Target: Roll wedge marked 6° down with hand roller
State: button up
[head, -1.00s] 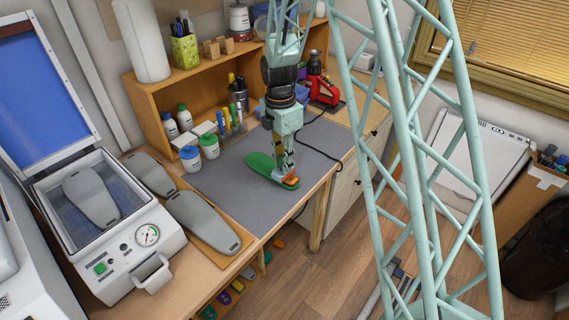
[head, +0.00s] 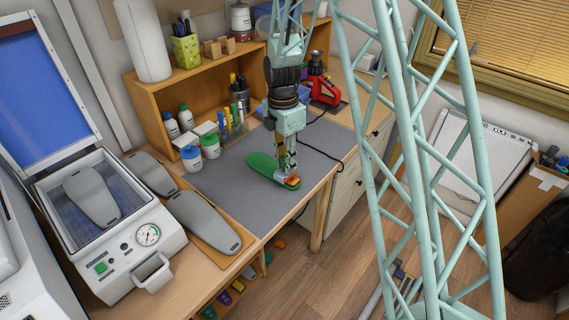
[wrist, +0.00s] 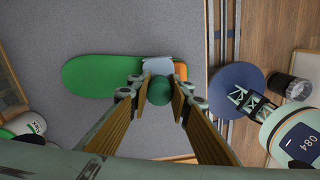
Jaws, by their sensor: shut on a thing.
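A green insole (head: 261,164) lies flat on the grey mat near the bench's front edge; it also shows in the wrist view (wrist: 95,77). An orange wedge (wrist: 181,72) sits at its right end, and shows small in the head view (head: 292,182). No degree mark is readable. My gripper (wrist: 160,86) is shut on the green handle (wrist: 160,91) of the hand roller. The roller's pale grey cylinder (wrist: 157,65) is over the insole's end, beside the wedge and partly covering it. Whether it presses on the wedge I cannot tell.
The grey mat (head: 225,180) is clear around the insole. Jars (head: 191,158) and markers stand behind. Grey forms on a board (head: 243,243) and an open press (head: 110,220) are at left. A red tool (head: 324,90) with a black cable is behind right.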

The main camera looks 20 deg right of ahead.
jog(key=shift+s+d+r+b, duration=0.1)
jog(key=shift+s+d+b, duration=0.1)
jog(key=shift+s+d, duration=0.45)
jog(key=shift+s+d+r+b, duration=0.15)
jog(key=shift+s+d, duration=0.2)
jog(key=shift+s, duration=0.45)
dwell(2.0)
dwell(0.4)
notch_tip(320, 180, up, 7)
jog(key=p, duration=0.3)
jog(key=shift+p, duration=0.4)
jog(key=shift+w, duration=0.15)
dwell(0.6)
